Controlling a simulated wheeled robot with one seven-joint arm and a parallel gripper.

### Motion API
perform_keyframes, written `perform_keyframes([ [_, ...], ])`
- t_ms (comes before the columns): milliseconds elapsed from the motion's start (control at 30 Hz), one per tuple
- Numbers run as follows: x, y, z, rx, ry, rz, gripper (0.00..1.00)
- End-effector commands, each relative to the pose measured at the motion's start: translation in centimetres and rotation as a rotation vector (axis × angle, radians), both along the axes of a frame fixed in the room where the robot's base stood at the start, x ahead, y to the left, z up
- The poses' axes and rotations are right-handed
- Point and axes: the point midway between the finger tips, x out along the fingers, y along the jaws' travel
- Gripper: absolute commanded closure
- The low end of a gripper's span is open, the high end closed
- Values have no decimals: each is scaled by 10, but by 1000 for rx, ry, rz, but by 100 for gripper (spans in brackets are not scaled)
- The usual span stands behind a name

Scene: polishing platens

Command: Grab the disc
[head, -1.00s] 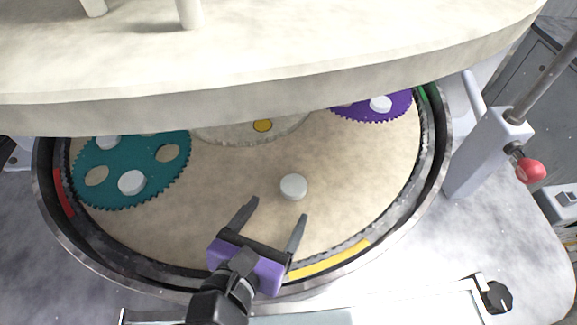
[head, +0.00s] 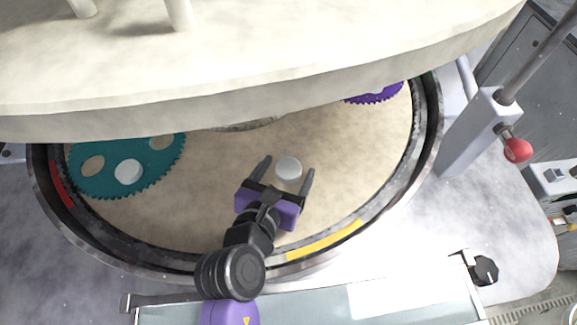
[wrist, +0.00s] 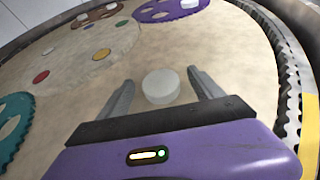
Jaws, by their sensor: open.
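The white disc (head: 288,168) lies flat on the bare tan platen (head: 215,200), clear of the toothed carriers. It also shows in the wrist view (wrist: 160,87). My purple gripper (head: 290,165) is open, with one dark finger on each side of the disc. In the wrist view the disc sits between the fingers near their tips, with a gap on both sides. I cannot tell how high the fingertips are above the platen.
A teal toothed carrier (head: 100,180) with a white disc (head: 128,172) lies at the left. A purple carrier (head: 375,94) is partly hidden at the back right. The thick upper plate (head: 250,90) overhangs the back. A dark toothed ring with a yellow mark (head: 325,240) rims the platen.

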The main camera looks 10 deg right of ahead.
Motion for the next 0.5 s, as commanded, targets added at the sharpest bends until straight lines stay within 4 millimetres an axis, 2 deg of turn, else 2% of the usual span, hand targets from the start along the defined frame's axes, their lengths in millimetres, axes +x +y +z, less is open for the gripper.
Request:
perform_keyframes([
  [67,0,0,0,0,0,0,24],
  [100,0,0,0,0,0,0,28],
  [433,0,0,0,0,0,0,93],
  [500,0,0,0,0,0,0,95],
])
